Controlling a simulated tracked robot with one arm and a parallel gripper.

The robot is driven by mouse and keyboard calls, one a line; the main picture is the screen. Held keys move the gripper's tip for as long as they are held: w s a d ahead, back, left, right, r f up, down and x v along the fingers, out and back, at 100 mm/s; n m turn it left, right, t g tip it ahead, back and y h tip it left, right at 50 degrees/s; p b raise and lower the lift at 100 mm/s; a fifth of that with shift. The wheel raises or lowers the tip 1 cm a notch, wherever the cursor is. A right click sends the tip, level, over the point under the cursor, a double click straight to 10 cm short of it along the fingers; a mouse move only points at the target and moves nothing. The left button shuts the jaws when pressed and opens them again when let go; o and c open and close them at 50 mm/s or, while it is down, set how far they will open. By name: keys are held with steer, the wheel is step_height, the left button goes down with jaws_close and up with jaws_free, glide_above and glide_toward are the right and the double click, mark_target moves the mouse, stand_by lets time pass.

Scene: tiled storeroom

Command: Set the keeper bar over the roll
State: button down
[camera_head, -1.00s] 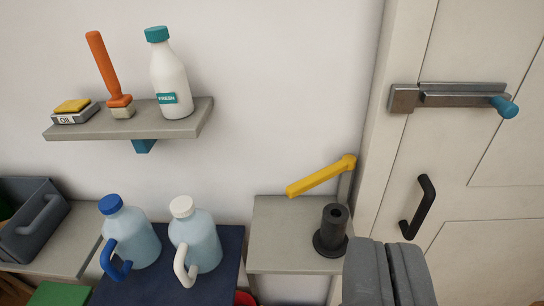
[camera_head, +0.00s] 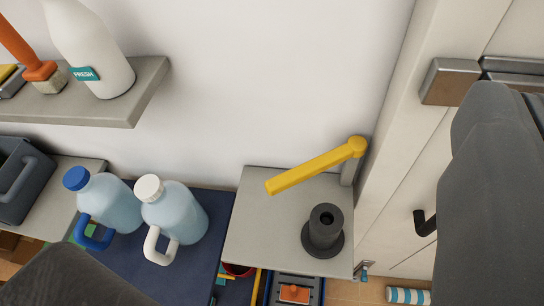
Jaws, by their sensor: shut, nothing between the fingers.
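The yellow keeper bar (camera_head: 315,168) stands out at an angle from a grey post at the wall, by the right end of a grey shelf (camera_head: 262,243). Its free end points left and towards me, behind the black piece and not over it. The upright black piece (camera_head: 325,229) is a hollow-topped cylinder on a round flange; I cannot tell whether it is the roll or its holder. My gripper (camera_head: 518,93) is shut and empty, large at the right edge in front of the door, apart from the bar. It is partly cut off.
Two jugs (camera_head: 103,204) (camera_head: 180,213) stand on a dark blue top left of the shelf. A wall shelf (camera_head: 85,107) holds a bottle (camera_head: 92,45). The door handle (camera_head: 424,224) is partly hidden. A striped cylinder (camera_head: 408,296) lies on the floor.

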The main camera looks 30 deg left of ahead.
steer(key=w+a+f+n+g+y+p, duration=0.2)
steer(key=w+a+f+n+g+p, duration=0.35)
steer(key=w+f+p, duration=0.5)
steer(key=a+f+n+g+p, duration=0.2)
steer(key=a+f+g+p, duration=0.1)
steer(key=a+f+p, duration=0.2)
steer(key=w+a+f+n+g+y+p, duration=0.1)
steer(key=a+f+g+p, duration=0.3)
steer(key=f+p, duration=0.6)
step_height(320, 180, down, 3)
steer(key=shift+a+r+n, duration=0.1)
steer(key=shift+a+n, duration=0.75)
steer(key=shift+w+g, duration=0.1)
steer(key=shift+g, duration=0.15)
